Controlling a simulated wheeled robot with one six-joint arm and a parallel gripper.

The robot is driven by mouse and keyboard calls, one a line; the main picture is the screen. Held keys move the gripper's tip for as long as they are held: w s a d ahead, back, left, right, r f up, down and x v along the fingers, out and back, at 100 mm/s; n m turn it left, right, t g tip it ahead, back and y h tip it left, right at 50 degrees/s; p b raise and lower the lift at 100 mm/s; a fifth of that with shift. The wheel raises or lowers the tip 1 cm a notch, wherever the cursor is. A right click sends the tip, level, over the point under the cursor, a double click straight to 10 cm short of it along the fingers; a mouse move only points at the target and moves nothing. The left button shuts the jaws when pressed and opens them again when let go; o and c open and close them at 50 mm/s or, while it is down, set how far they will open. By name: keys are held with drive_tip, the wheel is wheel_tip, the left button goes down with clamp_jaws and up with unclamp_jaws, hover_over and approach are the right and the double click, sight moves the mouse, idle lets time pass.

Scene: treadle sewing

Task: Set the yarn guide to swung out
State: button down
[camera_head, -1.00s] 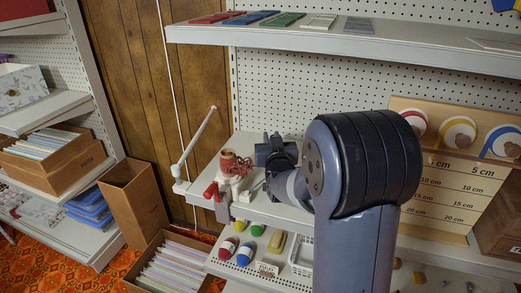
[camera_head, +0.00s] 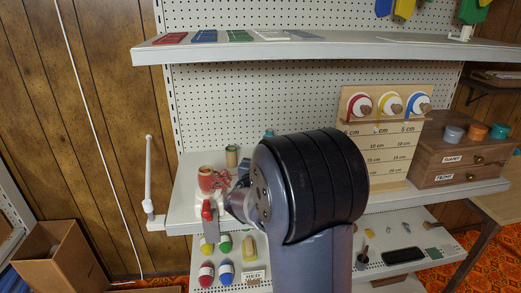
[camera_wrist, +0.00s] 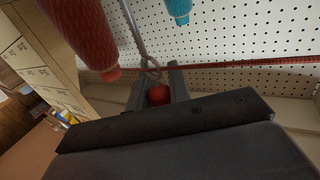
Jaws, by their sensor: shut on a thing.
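A winder with a red top and white base (camera_head: 212,182) stands at the left end of the middle shelf, with a red-handled clamp (camera_head: 207,208) at the shelf edge. In the wrist view, a thin metal rod ending in a loop (camera_wrist: 150,70), which looks like the yarn guide, comes down from the top. A small red knob (camera_wrist: 159,95) sits just below the loop. My gripper (camera_wrist: 157,88) is shut on this knob. In the head view my arm hides most of my gripper and the guide.
A pale rod (camera_head: 149,175) stands at the shelf's left end. A red cone (camera_wrist: 78,32) hangs close to my gripper, and a teal one (camera_wrist: 179,10) is farther off. The upper shelf (camera_head: 330,47) overhangs. A wooden drawer box (camera_head: 460,165) stands right.

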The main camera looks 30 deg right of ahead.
drive_tip(key=shift+s+m+g+h+p, duration=0.75)
drive_tip(key=shift+s+m+g+h, duration=0.35)
drive_tip(key=shift+s+m+g, duration=0.15)
drive_tip(key=c, duration=1.3)
unclamp_jaws()
drive_tip(key=b+v, duration=0.1)
drive_tip(key=v, duration=0.9)
drive_tip(key=shift+s+a, duration=0.25)
drive_tip(key=shift+a, duration=0.05)
drive_tip(key=shift+r, duration=0.1)
drive_tip(key=x, duration=1.1)
drive_tip(key=shift+p, duration=0.45)
